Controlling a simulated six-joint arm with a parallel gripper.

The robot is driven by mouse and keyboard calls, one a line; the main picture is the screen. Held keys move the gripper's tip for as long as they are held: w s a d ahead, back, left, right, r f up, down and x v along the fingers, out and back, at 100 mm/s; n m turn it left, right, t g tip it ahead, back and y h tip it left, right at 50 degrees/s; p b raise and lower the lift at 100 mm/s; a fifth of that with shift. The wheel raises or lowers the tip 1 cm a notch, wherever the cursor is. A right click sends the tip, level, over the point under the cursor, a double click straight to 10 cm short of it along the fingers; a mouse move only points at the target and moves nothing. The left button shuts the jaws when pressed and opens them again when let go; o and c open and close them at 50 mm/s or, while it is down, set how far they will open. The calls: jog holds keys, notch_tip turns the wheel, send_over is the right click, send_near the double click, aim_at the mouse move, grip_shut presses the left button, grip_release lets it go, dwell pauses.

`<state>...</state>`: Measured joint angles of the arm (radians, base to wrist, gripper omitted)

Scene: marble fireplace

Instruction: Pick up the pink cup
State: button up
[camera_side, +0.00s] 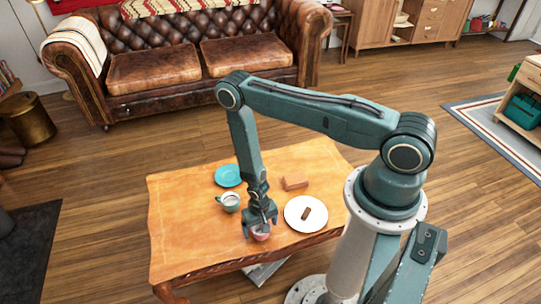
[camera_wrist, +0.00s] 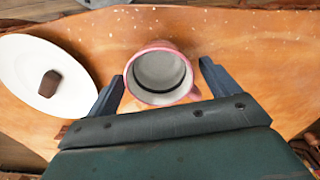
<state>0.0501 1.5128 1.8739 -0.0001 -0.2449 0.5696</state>
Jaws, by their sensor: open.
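The pink cup (camera_wrist: 160,73) stands upright on the wooden table between the two fingers of my gripper (camera_wrist: 160,95) in the wrist view. Its inside is pale and looks empty, and its handle points to the lower right, close to the right finger.
A white plate (camera_side: 318,221) with a small brown piece (camera_side: 306,213) lies to the right. A brown block (camera_side: 294,183), a teal plate (camera_side: 228,176) and a teal-handled cup (camera_side: 230,202) are farther back. The table's left side (camera_side: 180,225) is clear.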

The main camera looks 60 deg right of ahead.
jog(key=shift+f, duration=0.35)
jog(key=c, duration=1.2)
